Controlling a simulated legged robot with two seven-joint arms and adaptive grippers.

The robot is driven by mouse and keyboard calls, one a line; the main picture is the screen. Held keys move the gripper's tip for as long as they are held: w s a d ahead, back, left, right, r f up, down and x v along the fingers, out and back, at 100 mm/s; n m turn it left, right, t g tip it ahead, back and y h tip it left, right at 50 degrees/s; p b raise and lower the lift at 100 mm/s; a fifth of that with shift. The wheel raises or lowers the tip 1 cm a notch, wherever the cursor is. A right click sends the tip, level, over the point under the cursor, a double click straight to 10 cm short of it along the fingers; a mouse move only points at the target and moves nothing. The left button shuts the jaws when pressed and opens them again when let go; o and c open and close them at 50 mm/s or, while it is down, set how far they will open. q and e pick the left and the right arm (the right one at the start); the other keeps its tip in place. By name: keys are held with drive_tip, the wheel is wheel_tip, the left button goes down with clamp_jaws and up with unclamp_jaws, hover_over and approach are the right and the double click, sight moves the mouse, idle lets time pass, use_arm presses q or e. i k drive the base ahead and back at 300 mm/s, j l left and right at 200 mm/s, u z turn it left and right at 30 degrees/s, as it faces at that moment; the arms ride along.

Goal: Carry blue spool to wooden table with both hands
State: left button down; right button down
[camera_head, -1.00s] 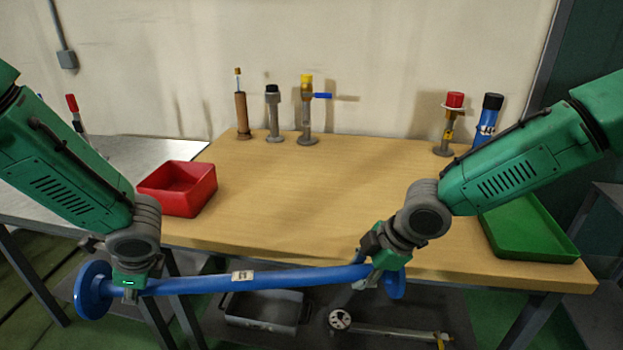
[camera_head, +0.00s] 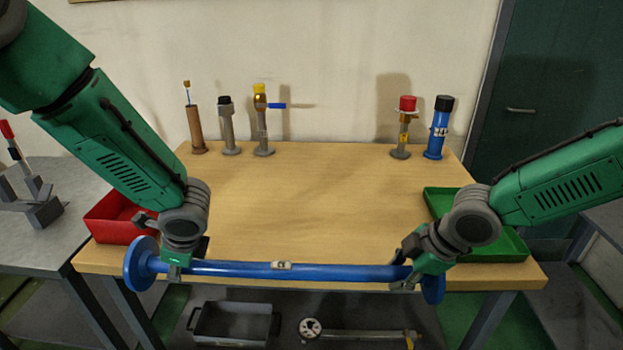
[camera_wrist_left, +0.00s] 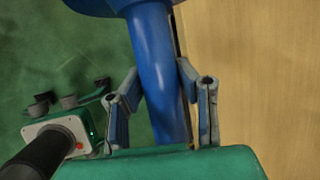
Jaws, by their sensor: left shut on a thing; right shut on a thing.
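The blue spool (camera_head: 330,272), a long pipe with a round flange at each end, hangs nearly level along the front edge of the wooden table (camera_head: 300,210) in the head view. My left gripper (camera_head: 174,272) is shut on the pipe near its left flange. My right gripper (camera_head: 408,276) is shut on the pipe near its right flange, which it partly hides. In the left wrist view the pipe (camera_wrist_left: 158,70) passes between the fingers of my left gripper (camera_wrist_left: 160,95), with the table's edge just right of it.
A red bin (camera_head: 112,222) stands at the table's left and a green tray (camera_head: 505,245) at its right. Several upright fittings, including a blue cylinder (camera_head: 438,130), line the back. The table's middle is clear. A grey crate (camera_head: 235,325) sits below.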

sight(299, 193)
drive_tip(key=i, duration=1.35)
